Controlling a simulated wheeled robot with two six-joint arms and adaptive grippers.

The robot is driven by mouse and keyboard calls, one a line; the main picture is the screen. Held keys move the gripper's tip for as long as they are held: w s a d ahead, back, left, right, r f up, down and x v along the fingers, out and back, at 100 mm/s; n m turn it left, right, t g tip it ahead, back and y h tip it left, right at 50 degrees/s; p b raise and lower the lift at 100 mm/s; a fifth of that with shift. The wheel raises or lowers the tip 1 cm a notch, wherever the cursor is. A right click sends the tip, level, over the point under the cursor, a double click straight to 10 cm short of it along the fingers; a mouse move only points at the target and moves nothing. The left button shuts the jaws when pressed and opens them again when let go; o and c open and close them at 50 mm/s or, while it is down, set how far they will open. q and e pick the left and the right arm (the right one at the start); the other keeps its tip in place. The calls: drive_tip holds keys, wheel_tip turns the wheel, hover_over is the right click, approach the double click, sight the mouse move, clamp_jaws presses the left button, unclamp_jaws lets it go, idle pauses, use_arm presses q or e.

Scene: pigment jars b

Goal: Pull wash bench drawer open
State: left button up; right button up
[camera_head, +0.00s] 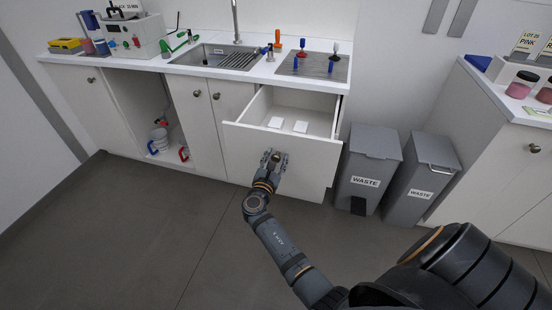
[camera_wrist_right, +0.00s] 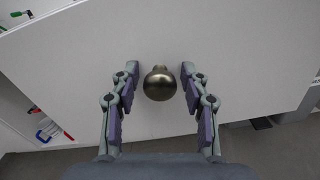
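The wash bench drawer (camera_head: 282,160) is pulled out under the right part of the counter, with its inside showing. Two small white pieces (camera_head: 287,124) lie in it. Its round brass-coloured knob (camera_wrist_right: 159,84) sits on the front panel. My right gripper (camera_head: 274,157) is at the drawer front, around the knob. In the right wrist view its two fingers (camera_wrist_right: 158,98) stand apart on either side of the knob, with a gap on both sides. My left gripper is not in either view.
Two grey waste bins (camera_head: 372,157) stand right of the drawer, close to its side. An open cupboard bay (camera_head: 147,105) with a bucket is at left. The counter (camera_head: 210,67) holds a sink and tools. The floor (camera_head: 130,230) in front is clear.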

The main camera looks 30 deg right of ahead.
drive_tip(key=shift+o, duration=0.2)
drive_tip(key=shift+r, duration=0.1)
wheel_tip(320, 180, up, 10)
drive_tip(key=shift+f, duration=0.1)
idle(0.6)
